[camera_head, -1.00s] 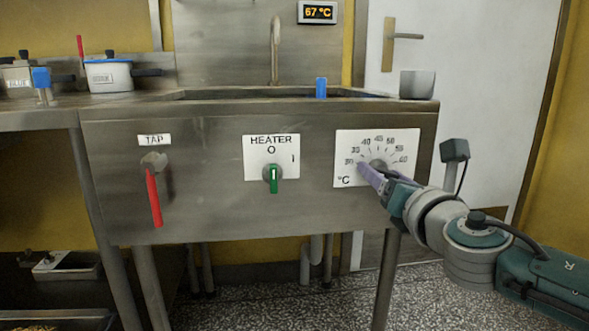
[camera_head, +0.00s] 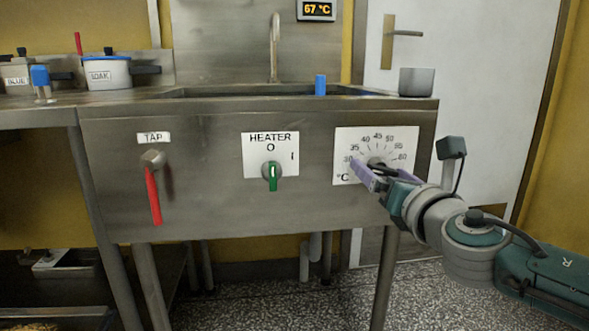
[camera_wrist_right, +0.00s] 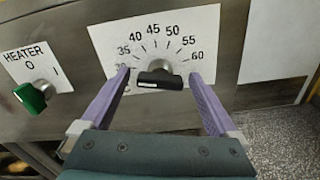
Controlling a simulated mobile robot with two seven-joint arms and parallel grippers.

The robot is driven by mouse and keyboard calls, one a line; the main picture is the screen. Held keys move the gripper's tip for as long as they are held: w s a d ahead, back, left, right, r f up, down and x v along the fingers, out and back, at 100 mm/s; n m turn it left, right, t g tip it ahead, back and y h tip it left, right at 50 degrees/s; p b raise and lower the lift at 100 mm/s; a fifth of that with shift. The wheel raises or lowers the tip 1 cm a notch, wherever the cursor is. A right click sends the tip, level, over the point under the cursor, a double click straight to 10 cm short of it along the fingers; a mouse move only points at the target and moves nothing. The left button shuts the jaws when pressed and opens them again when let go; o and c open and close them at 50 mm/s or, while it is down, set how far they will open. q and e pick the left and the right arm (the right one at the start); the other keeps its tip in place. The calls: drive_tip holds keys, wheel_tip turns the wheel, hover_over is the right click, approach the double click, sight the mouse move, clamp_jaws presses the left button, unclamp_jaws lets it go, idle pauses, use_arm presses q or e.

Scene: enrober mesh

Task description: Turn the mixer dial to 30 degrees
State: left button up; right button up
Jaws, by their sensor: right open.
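The dial (camera_head: 376,162) is a dark bar-shaped knob on a white scale plate (camera_head: 343,136) marked from 30 to 60 °C, at the right of the steel front panel. In the right wrist view the dial (camera_wrist_right: 160,79) lies about level across the picture; its exact reading is hard to tell. My right gripper (camera_head: 372,170) is open at the dial. In the right wrist view its two purple fingers (camera_wrist_right: 159,75) stand on either side of the knob, with a gap at each side. The left finger partly covers the 30 mark. My left gripper is not in view.
A green heater knob (camera_head: 272,176) sits left of the scale plate. A red tap lever (camera_head: 153,195) hangs further left. A blue object (camera_head: 320,85) and a grey cup (camera_head: 417,82) stand above the panel. The display (camera_head: 317,11) reads 67 °C.

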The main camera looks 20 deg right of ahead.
drive_tip(key=shift+s, duration=0.35)
drive_tip(key=p+v, duration=0.2)
drive_tip(key=v, duration=0.7)
drive_tip(key=shift+p, duration=0.35)
drive_tip(key=shift+s, duration=0.1)
